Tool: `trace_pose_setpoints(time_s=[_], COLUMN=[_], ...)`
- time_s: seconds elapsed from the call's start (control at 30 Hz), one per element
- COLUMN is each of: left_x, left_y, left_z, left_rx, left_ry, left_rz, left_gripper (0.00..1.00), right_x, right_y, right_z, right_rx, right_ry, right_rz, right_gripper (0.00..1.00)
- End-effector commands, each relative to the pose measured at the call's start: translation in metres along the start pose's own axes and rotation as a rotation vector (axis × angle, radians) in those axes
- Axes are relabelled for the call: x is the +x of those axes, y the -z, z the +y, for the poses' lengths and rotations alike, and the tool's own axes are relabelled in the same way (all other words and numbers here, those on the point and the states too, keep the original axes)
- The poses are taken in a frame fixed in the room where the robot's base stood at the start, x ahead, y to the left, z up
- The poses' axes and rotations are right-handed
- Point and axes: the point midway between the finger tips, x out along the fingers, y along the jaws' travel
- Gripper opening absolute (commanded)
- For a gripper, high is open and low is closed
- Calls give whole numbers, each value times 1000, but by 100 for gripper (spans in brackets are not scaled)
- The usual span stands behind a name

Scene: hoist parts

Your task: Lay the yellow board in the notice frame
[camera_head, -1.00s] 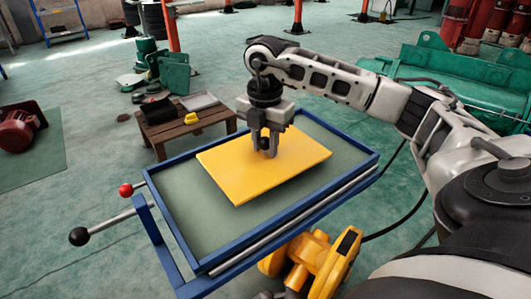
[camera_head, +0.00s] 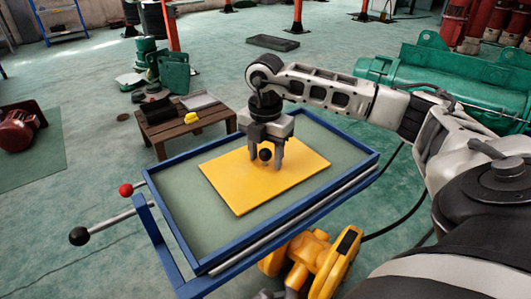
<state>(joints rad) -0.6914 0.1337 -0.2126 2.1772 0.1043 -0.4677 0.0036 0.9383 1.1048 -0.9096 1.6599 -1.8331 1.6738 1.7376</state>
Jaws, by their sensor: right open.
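The flat yellow board (camera_head: 238,186) lies inside the blue-rimmed frame (camera_head: 230,258), apparently resting flat on its grey-green bed. The board is clear of the blue rim, with bare bed showing to its left and front. A small black knob (camera_head: 265,154) stands on the board. My right gripper (camera_head: 266,161) is over the board with its fingers open on either side of the knob. The fingers hide part of the board's far half. My left gripper is not in view.
A red-knobbed lever (camera_head: 126,190) and a black-knobbed lever (camera_head: 79,236) stick out left of the frame. A wooden table (camera_head: 182,128) with small items stands behind. Yellow machinery (camera_head: 313,262) is in front. A dark tray (camera_head: 272,42) lies on the floor.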

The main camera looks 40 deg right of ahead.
Motion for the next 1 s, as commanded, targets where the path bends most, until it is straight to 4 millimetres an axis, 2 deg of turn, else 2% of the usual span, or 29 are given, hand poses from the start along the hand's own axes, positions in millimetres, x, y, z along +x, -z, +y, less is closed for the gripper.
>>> trace_pose_setpoints(time_s=[0.17, 0.4, 0.6, 0.8, 1.0], left_x=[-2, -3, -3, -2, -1], left_y=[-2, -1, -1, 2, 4], left_z=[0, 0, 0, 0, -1], left_rx=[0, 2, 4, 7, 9], left_ry=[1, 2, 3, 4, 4], left_rz=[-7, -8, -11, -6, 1], left_gripper=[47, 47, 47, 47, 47], right_x=[-20, -72, -107, -122, -122], right_y=[0, 0, 0, 0, 0], right_z=[1, 1, 1, 1, 0], right_rx=[0, -1, -1, 0, 0], right_ry=[-4, -6, -4, -1, 0], right_rz=[-1, -1, 0, 0, 0], right_gripper=[50, 50, 50, 50, 50])
